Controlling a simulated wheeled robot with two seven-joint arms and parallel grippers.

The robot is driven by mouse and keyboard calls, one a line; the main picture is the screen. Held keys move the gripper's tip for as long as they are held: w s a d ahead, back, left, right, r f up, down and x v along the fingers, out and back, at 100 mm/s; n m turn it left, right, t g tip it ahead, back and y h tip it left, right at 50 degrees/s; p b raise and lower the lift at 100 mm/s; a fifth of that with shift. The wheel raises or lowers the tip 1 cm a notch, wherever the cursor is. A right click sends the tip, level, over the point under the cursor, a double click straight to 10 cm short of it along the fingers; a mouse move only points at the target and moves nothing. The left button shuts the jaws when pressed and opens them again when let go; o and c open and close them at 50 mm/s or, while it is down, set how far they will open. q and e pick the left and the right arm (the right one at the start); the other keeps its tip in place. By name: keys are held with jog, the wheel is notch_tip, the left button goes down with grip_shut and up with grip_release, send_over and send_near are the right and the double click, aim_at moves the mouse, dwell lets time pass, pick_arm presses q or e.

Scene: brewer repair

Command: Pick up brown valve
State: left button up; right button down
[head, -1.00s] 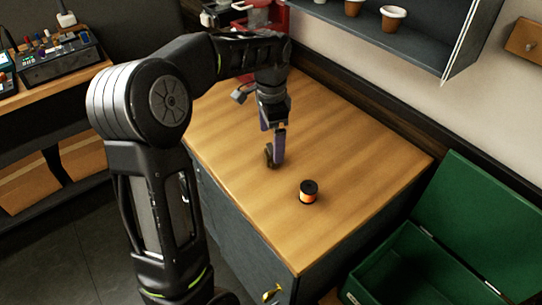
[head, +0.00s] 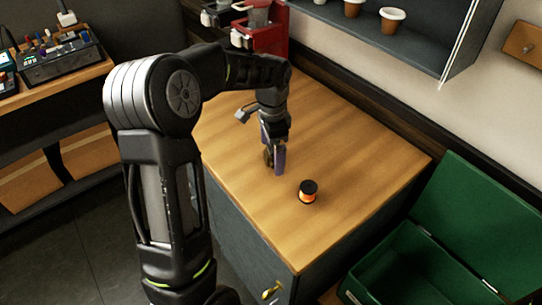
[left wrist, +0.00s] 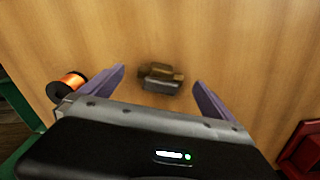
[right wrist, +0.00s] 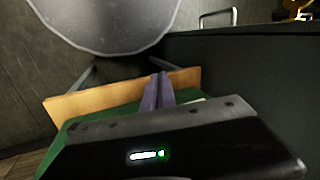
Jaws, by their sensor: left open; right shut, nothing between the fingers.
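The brown valve (left wrist: 160,76) lies on the wooden counter in the left wrist view, with a grey part on its near side. It sits between and beyond the two purple fingers of my left gripper (left wrist: 160,88), which is open and empty. In the head view the left gripper (head: 275,160) points down at the counter, and the valve (head: 267,157) is mostly hidden behind its fingers. My right gripper (right wrist: 159,88) shows in the right wrist view with its fingers together and nothing between them. It is away from the valve.
A spool of orange wire (head: 308,192) stands on the counter (head: 350,150) close to the left gripper, and also shows in the left wrist view (left wrist: 68,86). A red machine (head: 268,35) stands at the back. An open green box (head: 405,265) is at the right.

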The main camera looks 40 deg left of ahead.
aim_at(272, 148)
pick_arm(q)
jog(key=shift+c, duration=0.3)
jog(key=c, duration=1.4)
jog(key=shift+r, duration=0.15)
notch_tip(272, 148, up, 10)
jog(key=shift+f+b, duration=0.1)
jog(key=shift+b, duration=0.5)
